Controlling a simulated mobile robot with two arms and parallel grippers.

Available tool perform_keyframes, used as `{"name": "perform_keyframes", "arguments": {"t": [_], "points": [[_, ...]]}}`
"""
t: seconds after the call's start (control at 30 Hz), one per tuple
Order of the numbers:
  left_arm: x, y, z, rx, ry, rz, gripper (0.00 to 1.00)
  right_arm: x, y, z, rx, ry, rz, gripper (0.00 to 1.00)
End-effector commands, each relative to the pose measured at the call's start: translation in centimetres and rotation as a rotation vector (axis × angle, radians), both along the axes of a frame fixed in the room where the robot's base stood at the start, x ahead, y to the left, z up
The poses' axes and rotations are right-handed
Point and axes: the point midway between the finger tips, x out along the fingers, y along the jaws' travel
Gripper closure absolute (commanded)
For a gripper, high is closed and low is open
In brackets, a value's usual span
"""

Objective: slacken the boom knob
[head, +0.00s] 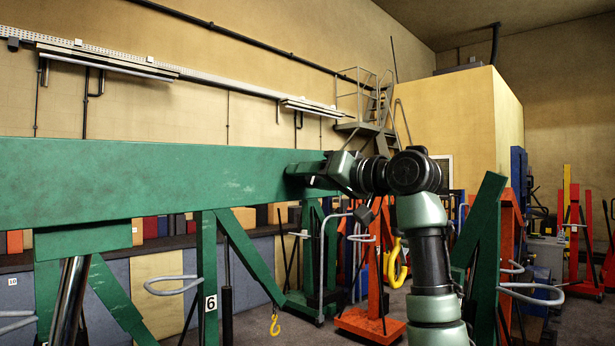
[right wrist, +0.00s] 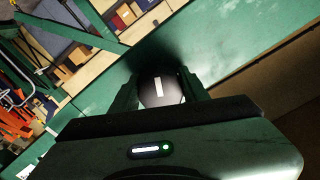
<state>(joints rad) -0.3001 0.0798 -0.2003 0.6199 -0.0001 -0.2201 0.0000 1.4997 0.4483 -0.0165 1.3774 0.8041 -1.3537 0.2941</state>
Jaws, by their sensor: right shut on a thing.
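The green boom (head: 150,190) runs across the left half of the head view and ends near the middle. My right gripper (head: 306,172) is at the boom's right end, with its arm coming up from below. In the right wrist view, the dark round boom knob (right wrist: 158,91) with a white mark on its face sits between the two fingers of my right gripper (right wrist: 165,86). The gripper is shut on it, against the green boom face (right wrist: 225,50). In the head view the knob is hidden by the gripper. My left gripper is not in view.
Green legs (head: 208,270) and a chrome cylinder (head: 70,300) stand under the boom. A yellow hook (head: 274,325) hangs low, and a larger yellow hook (head: 397,263) shows near my right arm. Red trolley jacks (head: 370,290) stand behind. Some grey floor is clear at the lower middle.

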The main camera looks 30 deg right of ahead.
Motion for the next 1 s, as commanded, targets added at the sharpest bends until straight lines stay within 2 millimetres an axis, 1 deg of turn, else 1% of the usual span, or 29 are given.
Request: {"name": "perform_keyframes", "arguments": {"t": [0.03,0.47,0.5,0.57,0.87,1.0], "points": [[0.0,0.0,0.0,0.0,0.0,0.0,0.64,0.2,0.1,-0.5,-0.009,0.011,0.003,0.95],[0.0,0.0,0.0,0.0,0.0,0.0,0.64,0.2,0.1,-0.6,-0.017,0.01,0.003,0.95],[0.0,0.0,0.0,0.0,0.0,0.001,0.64,0.2,0.1,-0.6,-0.017,0.01,0.003,0.49],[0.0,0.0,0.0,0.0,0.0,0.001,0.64,0.2,0.1,-0.6,-0.017,0.008,0.003,0.33],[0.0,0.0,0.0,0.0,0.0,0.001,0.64,0.0,0.0,-0.3,-0.014,0.002,0.001,0.33],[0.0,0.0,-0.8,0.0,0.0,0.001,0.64,-1.0,-0.4,-0.4,-0.014,-0.003,-0.001,0.33]]}}
